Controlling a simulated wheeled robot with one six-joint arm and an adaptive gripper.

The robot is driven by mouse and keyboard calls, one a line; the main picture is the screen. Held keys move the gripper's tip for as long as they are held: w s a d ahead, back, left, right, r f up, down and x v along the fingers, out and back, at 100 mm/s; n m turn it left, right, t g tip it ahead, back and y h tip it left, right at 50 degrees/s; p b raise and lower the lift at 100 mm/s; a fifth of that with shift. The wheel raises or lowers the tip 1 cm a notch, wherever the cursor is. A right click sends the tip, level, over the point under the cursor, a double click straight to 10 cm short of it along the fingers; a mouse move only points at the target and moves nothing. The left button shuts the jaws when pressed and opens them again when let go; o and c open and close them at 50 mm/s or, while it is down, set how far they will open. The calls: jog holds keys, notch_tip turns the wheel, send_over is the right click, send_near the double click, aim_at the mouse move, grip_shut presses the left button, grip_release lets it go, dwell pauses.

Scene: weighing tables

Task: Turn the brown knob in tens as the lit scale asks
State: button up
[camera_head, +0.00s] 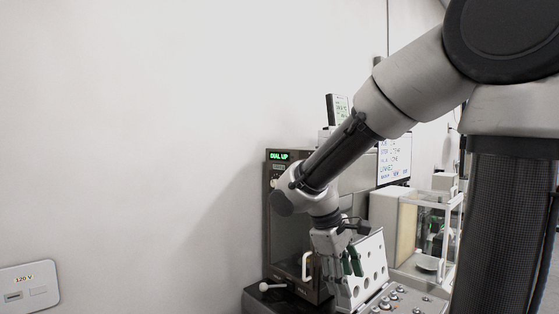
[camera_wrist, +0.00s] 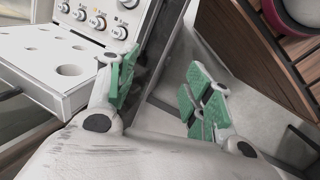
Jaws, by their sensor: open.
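A dark brown scale cabinet (camera_head: 288,218) stands against the wall in the head view, and its lit green display (camera_head: 279,156) reads "DIAL UP". Several silver knobs sit in a row on a light panel (camera_head: 412,304) at the bottom; the wrist view shows several knobs too, the nearest (camera_wrist: 119,32) at upper left. I cannot tell which knob is the brown one. My gripper (camera_head: 347,263) hangs in front of the cabinet, beside a white holed rack. In the wrist view my gripper (camera_wrist: 160,86) has its green-padded fingers wide apart with nothing between them.
The white holed rack (camera_head: 373,253) is close to my fingers; it also shows in the wrist view (camera_wrist: 35,62). A glass-sided balance (camera_head: 428,234) stands to the right. A white handle (camera_head: 307,266) is on the cabinet. A wood-slatted surface (camera_wrist: 235,38) lies at upper right.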

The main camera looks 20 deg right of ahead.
dwell(0.4)
jog(key=w+a+r+n+t+h, duration=0.1)
jog(key=w+r+n+t+h, duration=0.1)
jog(key=w+n+h, duration=1.05)
jog(key=w+a+r+n+t, duration=0.4)
jog(key=w+r+n+t, duration=0.15)
jog(key=w+r, duration=0.7)
jog(key=shift+n, duration=0.3)
jog(key=x, duration=0.7)
jog(key=shift+d+f, duration=0.25)
jog(key=shift+d, duration=0.2)
